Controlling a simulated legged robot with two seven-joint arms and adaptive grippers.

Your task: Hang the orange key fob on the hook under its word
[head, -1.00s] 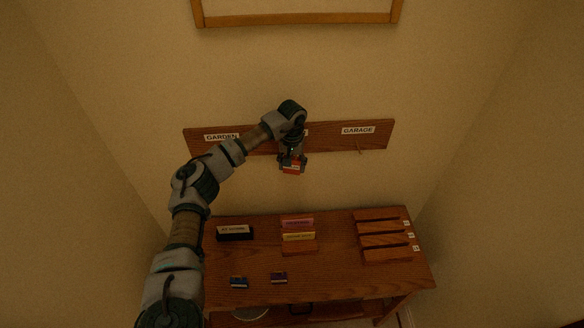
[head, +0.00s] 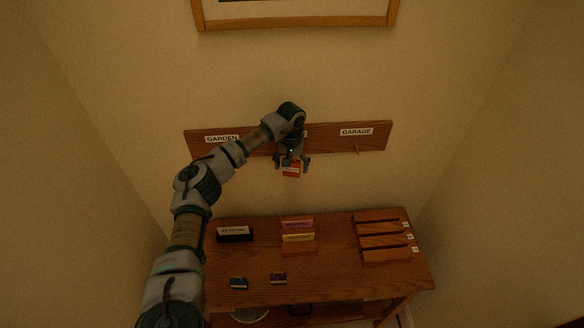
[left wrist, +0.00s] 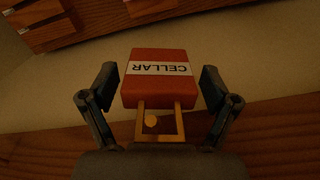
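The orange key fob (head: 291,171) hangs at the middle of the wooden hook board (head: 336,142) on the wall. In the left wrist view the fob (left wrist: 157,78) shows a white CELLAR label. A round hook end (left wrist: 151,120) shows inside its brass loop (left wrist: 160,134). My left gripper (head: 291,163) is open, with one finger on each side of the fob and a gap on both sides. The board's GARDEN label (head: 222,139) and GARAGE label (head: 356,132) show. My left arm mostly hides the middle label. My right gripper is not in view.
Below stands a wooden desk (head: 330,277) with a black holder (head: 235,234), a stand of coloured cards (head: 298,238), wooden slats (head: 385,241), a blue fob (head: 239,284) and a purple fob (head: 279,279). A picture frame (head: 300,22) hangs above. Free wall lies between board and desk.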

